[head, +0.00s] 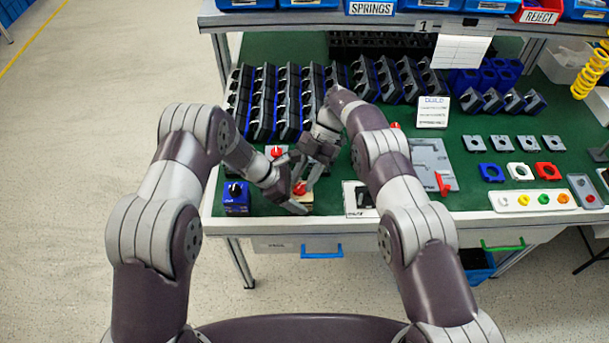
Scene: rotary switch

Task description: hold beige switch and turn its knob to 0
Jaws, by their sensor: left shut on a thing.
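The beige switch (306,200) is near the front edge of the green bench, mostly hidden by my grippers. Its red knob (300,188) shows on top. My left gripper (302,206) is shut on the switch body from the left and front. My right gripper (303,186) points down from above, with its fingers at the knob. Whether they touch or grip the knob cannot be made out. The knob's pointer and the 0 mark are too small to read.
A blue switch with a black knob (237,198) stands left of my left gripper. Another red-knobbed switch (276,153) is behind. Racks of dark parts (290,100) fill the back. A grey plate (425,155) and a tray of coloured rings (532,199) lie to the right.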

